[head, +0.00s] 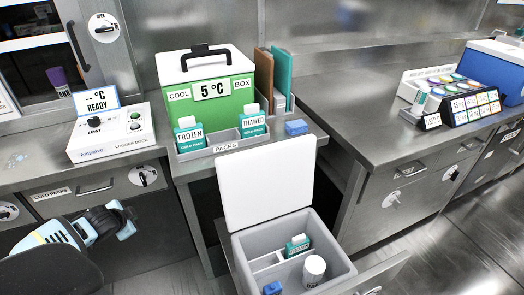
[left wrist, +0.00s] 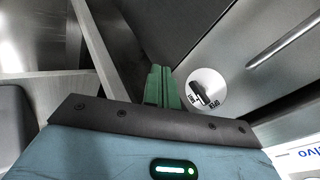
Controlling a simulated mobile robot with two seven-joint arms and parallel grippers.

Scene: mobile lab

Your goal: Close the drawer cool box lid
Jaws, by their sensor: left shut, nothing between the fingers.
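The drawer cool box (head: 345,268) is a grey open-topped box in the pulled-out drawer at the bottom centre of the head view. Its white lid (head: 262,185) stands raised at the back edge, so the box is open. Inside are a teal and white pack (head: 298,246), a white cylinder (head: 314,269) and a blue block (head: 272,288). My left gripper (head: 125,222) is at the lower left of the head view, well left of the lid and touching nothing visible. In the left wrist view its green fingers (left wrist: 162,85) are together and empty. My right gripper is not visible.
A green cool box (head: 218,104) with a white lid stands on the counter behind, with frozen and thawed packs (head: 190,137) before it. A logger dock (head: 108,134) is at left. The drawer front (head: 385,275) sticks out at right. Floor is clear at far right.

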